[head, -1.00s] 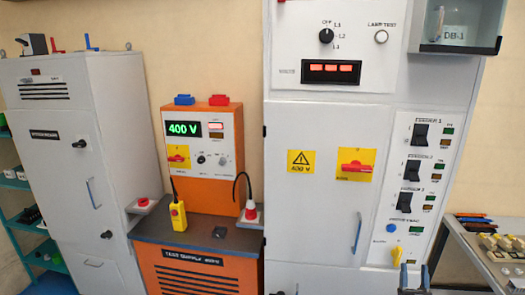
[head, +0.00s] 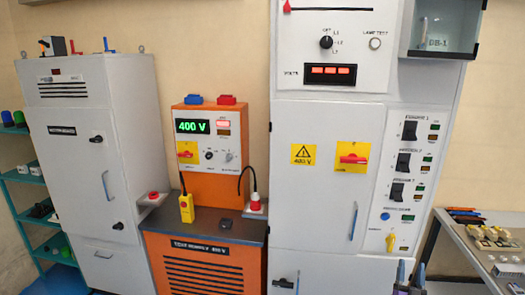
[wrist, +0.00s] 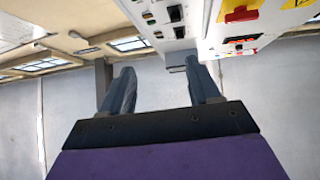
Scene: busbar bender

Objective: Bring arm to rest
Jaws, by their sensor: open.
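My gripper (wrist: 160,88) shows in the wrist view with its two grey fingers apart and nothing between them. The rest of my arm is out of the head view. In the wrist view, the cabinet's switch panel and a red switch (wrist: 240,13) appear beyond the fingers at the top. I cannot tell the exact distance between fingers and cabinet.
An orange test supply (head: 205,268) reading 400 V stands left of the cabinet, with a yellow pendant (head: 187,208) on it. A second grey cabinet (head: 85,165) and teal shelves (head: 20,178) are further left. A bench (head: 470,240) with small parts stands at the right.

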